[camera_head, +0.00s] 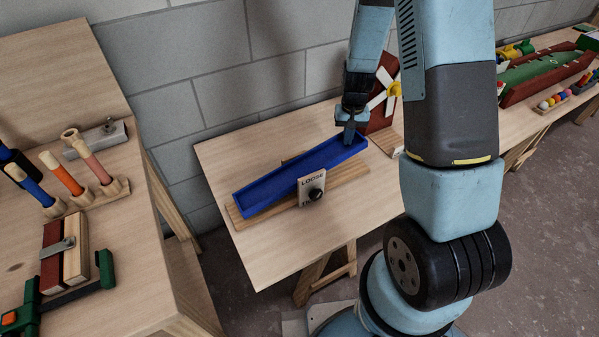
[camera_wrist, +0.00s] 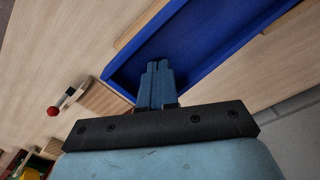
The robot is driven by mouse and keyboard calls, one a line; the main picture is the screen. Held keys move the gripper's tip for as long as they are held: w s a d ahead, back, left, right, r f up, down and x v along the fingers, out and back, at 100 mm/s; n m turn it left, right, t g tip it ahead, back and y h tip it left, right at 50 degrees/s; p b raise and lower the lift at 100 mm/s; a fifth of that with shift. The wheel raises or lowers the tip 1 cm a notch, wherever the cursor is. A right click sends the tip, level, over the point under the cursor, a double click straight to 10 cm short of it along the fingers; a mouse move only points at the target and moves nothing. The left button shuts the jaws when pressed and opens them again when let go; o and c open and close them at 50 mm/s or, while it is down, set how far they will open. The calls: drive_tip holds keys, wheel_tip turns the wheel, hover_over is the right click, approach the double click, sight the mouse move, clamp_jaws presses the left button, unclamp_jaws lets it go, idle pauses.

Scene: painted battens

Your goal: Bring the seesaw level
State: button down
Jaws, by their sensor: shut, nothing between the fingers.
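The seesaw is a long blue trough (camera_head: 290,178) over a wooden base board (camera_head: 344,180) on the middle table. The trough looks tilted, its right end higher above the board than its left. A pale plate (camera_head: 311,181) with a black knob (camera_head: 316,194) stands at its front middle; it reads "LOOSE" at the top, and the lower lettering is mostly hidden. My gripper (camera_head: 349,140) is shut and empty at the trough's right end. In the wrist view the shut fingers (camera_wrist: 157,76) overlap the blue trough (camera_wrist: 205,40). I cannot tell whether they touch it.
A pinwheel (camera_head: 392,91) on a red board stands just behind my gripper. A left bench (camera_head: 100,235) holds handled tools and a clamp. A right bench holds a green-topped game board (camera_head: 545,68). The middle table's front left (camera_head: 262,262) is clear.

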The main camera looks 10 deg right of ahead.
drive_tip(key=shift+f, duration=1.8)
idle(0.4)
drive_tip(key=shift+r, duration=0.15)
idle(0.3)
wheel_tip(320, 180, up, 12)
idle(2.1)
idle(0.4)
drive_tip(key=s+r+t, duration=0.1)
drive_tip(key=s+r, duration=0.4)
drive_tip(key=r, duration=0.4)
drive_tip(key=s+r+t, duration=0.2)
drive_tip(key=s+r, duration=0.3)
drive_tip(key=r, duration=0.5)
drive_tip(key=s+r+t, duration=0.1)
drive_tip(key=s+r, duration=0.3)
drive_tip(key=s, duration=0.3)
drive_tip(key=s+r+n+t, duration=0.1)
drive_tip(key=s+r, duration=0.4)
drive_tip(key=s, duration=0.3)
drive_tip(key=shift+t, duration=0.3)
drive_tip(key=shift+d+r, duration=0.1)
